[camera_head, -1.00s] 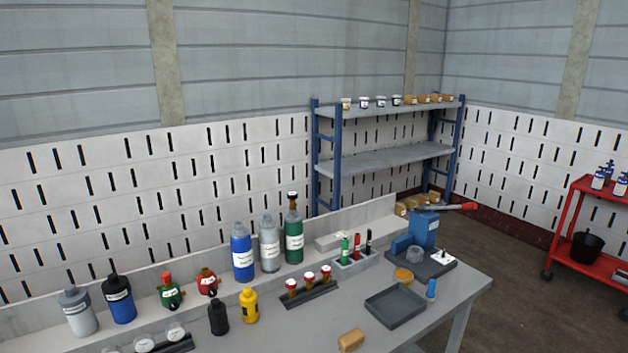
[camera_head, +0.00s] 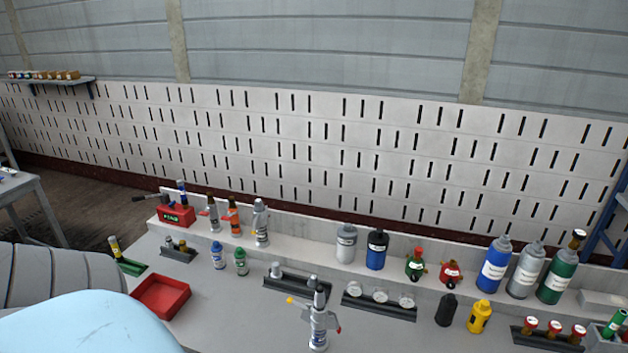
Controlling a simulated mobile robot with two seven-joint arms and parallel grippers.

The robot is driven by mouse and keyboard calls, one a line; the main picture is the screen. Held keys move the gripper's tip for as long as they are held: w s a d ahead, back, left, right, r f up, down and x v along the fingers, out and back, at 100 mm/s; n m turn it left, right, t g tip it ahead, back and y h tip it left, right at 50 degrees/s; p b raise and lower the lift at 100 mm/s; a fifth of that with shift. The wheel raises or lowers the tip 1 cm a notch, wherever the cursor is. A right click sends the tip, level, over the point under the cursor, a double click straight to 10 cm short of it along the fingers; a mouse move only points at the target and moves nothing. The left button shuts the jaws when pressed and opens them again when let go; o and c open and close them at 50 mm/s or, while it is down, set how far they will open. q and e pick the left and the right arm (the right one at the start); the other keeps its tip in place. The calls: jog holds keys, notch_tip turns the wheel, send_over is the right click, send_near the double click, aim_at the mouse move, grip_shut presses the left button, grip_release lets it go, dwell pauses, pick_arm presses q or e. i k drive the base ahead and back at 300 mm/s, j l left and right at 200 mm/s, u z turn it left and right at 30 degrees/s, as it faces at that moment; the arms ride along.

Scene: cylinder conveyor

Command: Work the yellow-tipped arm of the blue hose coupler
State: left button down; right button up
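A grey, upright coupler-like device (camera_head: 318,322) stands on the bench at the bottom middle of the head view. A thin arm with a yellow tip (camera_head: 291,300) reaches out from its left side. A red tip shows on its right side. A small blue band or label shows near its base; the rest looks grey. Neither of my grippers is in view, so no gripper is seen near it.
Behind the device are a dark rack with grey fittings (camera_head: 302,283) and a rack of gauges (camera_head: 379,300). A red tray (camera_head: 160,296) lies to the left. Bottles and cylinders (camera_head: 376,250) line the raised back ledge. Bare bench lies between tray and device.

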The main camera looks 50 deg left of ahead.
aim_at(290, 301)
jog(key=u, duration=1.65)
